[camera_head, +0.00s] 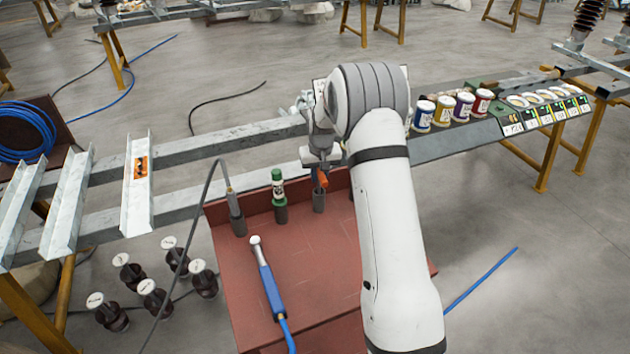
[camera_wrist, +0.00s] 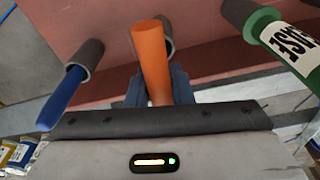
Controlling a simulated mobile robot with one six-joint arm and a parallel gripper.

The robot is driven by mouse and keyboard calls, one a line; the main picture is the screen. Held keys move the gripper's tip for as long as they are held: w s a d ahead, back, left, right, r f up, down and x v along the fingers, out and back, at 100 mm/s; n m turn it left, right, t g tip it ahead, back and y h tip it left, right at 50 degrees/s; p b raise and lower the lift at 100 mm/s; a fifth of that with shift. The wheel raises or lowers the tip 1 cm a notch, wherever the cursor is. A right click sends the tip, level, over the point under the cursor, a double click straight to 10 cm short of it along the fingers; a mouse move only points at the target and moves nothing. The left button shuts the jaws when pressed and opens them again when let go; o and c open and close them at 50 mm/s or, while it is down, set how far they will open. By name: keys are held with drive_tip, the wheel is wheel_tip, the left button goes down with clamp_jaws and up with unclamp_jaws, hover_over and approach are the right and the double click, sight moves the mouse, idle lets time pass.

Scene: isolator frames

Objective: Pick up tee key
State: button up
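An orange handle (camera_head: 322,180), seemingly the tee key, stands at a grey holder (camera_head: 319,201) at the back edge of the red tray (camera_head: 300,256). My gripper (camera_head: 320,163) is directly over it, pointing down. In the wrist view the orange handle (camera_wrist: 151,55) rises in front of the blue-grey fingers of my gripper (camera_wrist: 162,88), which show on both sides of it. No gap shows between fingers and handle, but the handle hides their inner faces, so I cannot tell whether they press on it. The key's lower part is hidden.
A blue-handled tool (camera_head: 268,280) lies on the tray. Paint cans (camera_head: 443,112) stand on the grey rail at right. Steel beams cross behind the tray.

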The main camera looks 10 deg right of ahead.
clamp_jaws()
drive_tip(key=shift+r, duration=0.1)
